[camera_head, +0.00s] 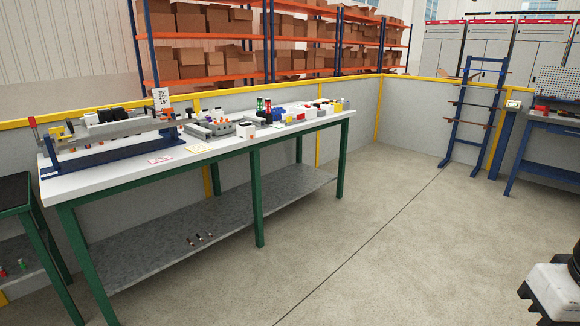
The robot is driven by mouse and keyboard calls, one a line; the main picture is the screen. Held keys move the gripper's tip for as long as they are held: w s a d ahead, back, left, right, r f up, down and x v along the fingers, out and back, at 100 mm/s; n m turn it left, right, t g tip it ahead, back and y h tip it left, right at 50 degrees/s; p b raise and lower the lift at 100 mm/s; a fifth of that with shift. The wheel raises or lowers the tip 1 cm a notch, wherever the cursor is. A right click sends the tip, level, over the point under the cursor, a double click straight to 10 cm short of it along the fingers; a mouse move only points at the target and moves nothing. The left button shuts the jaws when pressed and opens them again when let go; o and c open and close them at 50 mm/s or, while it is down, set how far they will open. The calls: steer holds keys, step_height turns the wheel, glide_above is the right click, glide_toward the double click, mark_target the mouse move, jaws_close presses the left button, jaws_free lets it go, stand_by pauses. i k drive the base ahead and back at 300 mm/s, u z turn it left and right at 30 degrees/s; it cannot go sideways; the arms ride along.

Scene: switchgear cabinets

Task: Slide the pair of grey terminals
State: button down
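A long white-topped workbench (190,150) with green legs stands at left and centre. On its left end is a blue-based fixture (110,153) carrying a grey rail with small grey, black and orange parts on it. The grey terminals are too small to pick out for certain among these parts. A grey block-like device (210,129) sits on the bench to the right of the fixture.
Small coloured parts stand along the bench's right half. A dark-topped table (14,192) is at far left, a blue rack (458,120) and blue bench (540,145) at right. The floor (400,230) between is clear.

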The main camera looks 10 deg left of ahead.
mark_target(202, 121)
steer(key=u, duration=0.4)
steer(key=i, duration=2.45)
steer(key=u, duration=0.9)
steer(key=i, duration=2.25)
steer(key=u, duration=0.45)
